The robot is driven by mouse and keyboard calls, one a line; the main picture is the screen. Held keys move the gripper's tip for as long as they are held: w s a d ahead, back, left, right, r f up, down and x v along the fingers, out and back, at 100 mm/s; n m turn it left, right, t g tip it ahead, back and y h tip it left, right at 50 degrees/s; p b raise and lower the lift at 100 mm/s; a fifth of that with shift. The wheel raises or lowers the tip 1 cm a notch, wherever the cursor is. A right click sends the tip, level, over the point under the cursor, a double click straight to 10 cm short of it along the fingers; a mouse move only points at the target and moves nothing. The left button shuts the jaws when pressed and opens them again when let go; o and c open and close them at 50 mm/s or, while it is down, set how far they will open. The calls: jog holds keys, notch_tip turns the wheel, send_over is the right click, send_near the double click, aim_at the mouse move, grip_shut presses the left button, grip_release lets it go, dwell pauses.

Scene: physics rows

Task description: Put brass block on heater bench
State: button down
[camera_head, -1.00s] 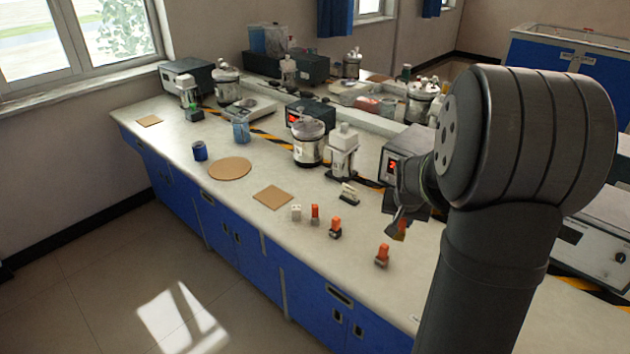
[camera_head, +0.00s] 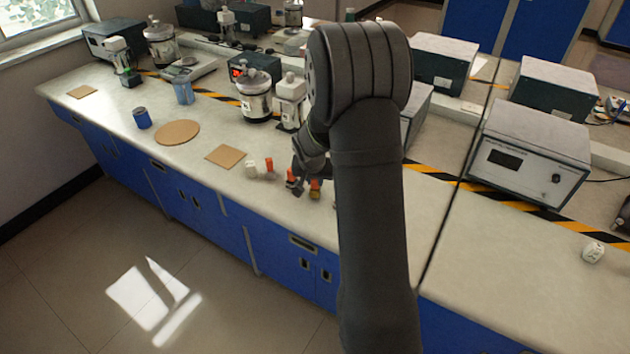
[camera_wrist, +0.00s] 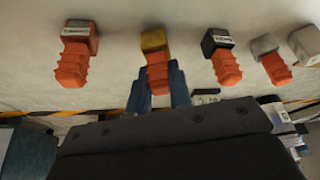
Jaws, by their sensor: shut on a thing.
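The brass block (camera_wrist: 155,40) has an orange ribbed grip (camera_wrist: 158,77). My gripper (camera_wrist: 158,92) is shut on this grip, with a blue-grey finger on each side in the wrist view. In the head view the brass block (camera_head: 315,194) is just above or on the bench's front part, among similar blocks, partly beside my wrist; I cannot tell if it touches the bench. My gripper (camera_head: 299,186) is partly hidden by my arm there. I cannot tell which surface is the heater bench.
A square tan mat (camera_head: 225,156) and a round one (camera_head: 177,132) lie farther left. Instruments line the back.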

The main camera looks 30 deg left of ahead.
jog(key=shift+f, duration=0.3)
jog(key=shift+f, duration=0.2)
jog(key=c, duration=1.3)
grip_release()
jog(key=shift+r, duration=0.1)
jog(key=v, duration=1.2)
